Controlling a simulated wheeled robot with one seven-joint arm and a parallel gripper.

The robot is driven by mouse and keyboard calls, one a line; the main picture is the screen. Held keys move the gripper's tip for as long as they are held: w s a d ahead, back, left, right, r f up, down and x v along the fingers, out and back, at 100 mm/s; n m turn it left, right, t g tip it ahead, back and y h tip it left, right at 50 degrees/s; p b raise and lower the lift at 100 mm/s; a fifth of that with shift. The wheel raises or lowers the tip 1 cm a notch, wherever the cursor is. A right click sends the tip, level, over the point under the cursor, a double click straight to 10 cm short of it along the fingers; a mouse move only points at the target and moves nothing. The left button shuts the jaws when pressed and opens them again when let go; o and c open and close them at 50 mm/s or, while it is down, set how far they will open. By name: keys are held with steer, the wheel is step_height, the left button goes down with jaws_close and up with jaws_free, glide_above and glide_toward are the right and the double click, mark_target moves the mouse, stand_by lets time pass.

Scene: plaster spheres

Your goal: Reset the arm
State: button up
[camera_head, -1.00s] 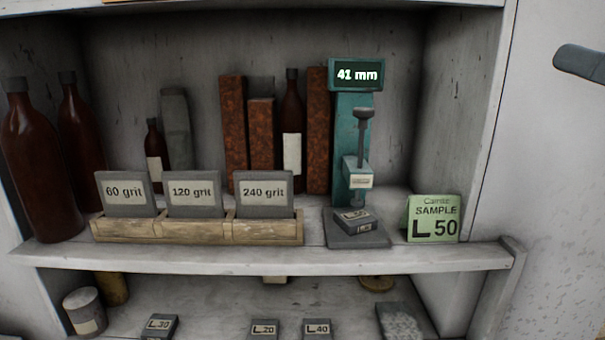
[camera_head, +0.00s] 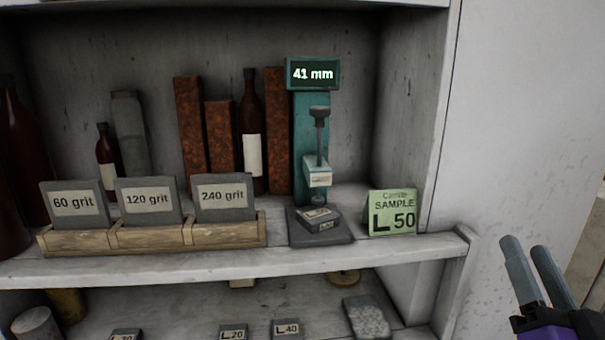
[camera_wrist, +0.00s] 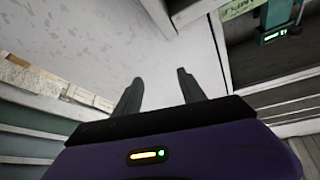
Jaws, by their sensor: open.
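My gripper (camera_head: 525,250) is at the lower right of the head view, to the right of the shelf unit. Its two grey fingers are apart with nothing between them. In the wrist view my gripper (camera_wrist: 157,75) also shows open and empty, with a pale speckled surface beyond the fingertips. My gripper touches nothing that I can see.
The shelf (camera_head: 180,271) holds a teal gauge (camera_head: 312,130) reading 41 mm with a block labelled L50 (camera_head: 319,217) on its base, a green sample card (camera_head: 392,213), a wooden grit-card rack (camera_head: 150,237) and bottles. The lower shelf holds small labelled blocks. The pale wall (camera_head: 520,120) at right is bare.

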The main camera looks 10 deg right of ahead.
steer(key=s+a+f+n+g+y, duration=0.2)
steer(key=s+a+f, duration=0.3)
steer(key=s+f, duration=0.3)
steer(key=s+a+f+n+g+y, duration=0.1)
steer(key=s+a+f+n+g, duration=0.2)
steer(key=s+a+f, duration=0.3)
steer(key=s+a+f+n+g+y, duration=0.2)
steer(key=s+a+f, duration=0.3)
steer(key=s+f, duration=0.7)
steer(key=s, duration=0.4)
steer(key=shift+a+g+y, duration=0.3)
steer(key=shift+a, duration=0.1)
